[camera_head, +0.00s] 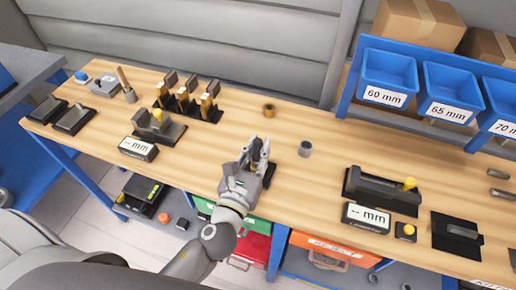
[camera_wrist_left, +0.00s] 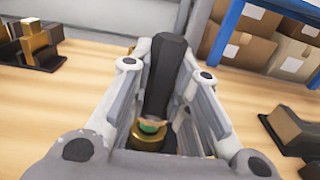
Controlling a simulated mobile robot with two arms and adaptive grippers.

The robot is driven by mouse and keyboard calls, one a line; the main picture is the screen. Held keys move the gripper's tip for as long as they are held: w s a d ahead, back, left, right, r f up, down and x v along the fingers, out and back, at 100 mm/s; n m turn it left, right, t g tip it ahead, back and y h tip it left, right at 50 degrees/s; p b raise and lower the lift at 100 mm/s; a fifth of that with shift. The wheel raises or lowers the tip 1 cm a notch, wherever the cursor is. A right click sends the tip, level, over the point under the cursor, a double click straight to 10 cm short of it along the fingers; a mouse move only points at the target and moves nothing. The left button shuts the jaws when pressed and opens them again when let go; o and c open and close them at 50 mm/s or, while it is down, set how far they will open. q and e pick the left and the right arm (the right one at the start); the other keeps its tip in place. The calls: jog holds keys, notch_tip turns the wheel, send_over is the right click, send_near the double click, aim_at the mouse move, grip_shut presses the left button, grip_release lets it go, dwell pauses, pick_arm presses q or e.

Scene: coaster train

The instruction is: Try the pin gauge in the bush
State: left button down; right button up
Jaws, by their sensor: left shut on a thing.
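My left gripper (camera_head: 258,147) is over the middle of the bench, shut on the pin gauge. In the left wrist view the gauge's long black part (camera_wrist_left: 166,75) lies between the fingers, with a green band and a brass-coloured part (camera_wrist_left: 148,144) at its lower end. I cannot tell whether that brass part belongs to the gauge. A brass bush (camera_head: 269,110) stands behind the gripper, and a grey bush (camera_head: 305,149) stands to its right. Both are apart from the gripper. My right gripper is not in view.
A black rack (camera_head: 207,116) with dark-topped brass gauges stands at the back left. Black fixtures and "mm" displays (camera_head: 138,148) (camera_head: 367,217) stand on both sides. Blue labelled bins (camera_head: 388,75) are at the back right. The bench around the two bushes is clear.

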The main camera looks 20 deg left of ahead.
pick_arm(q)
jog(key=shift+f, duration=0.35)
jog(key=shift+f+b, duration=0.6)
jog(key=shift+b, duration=0.1)
dwell(0.5)
dwell(0.6)
jog(key=c, duration=1.3)
grip_release()
jog(key=s, duration=1.2)
jog(key=shift+a, duration=0.2)
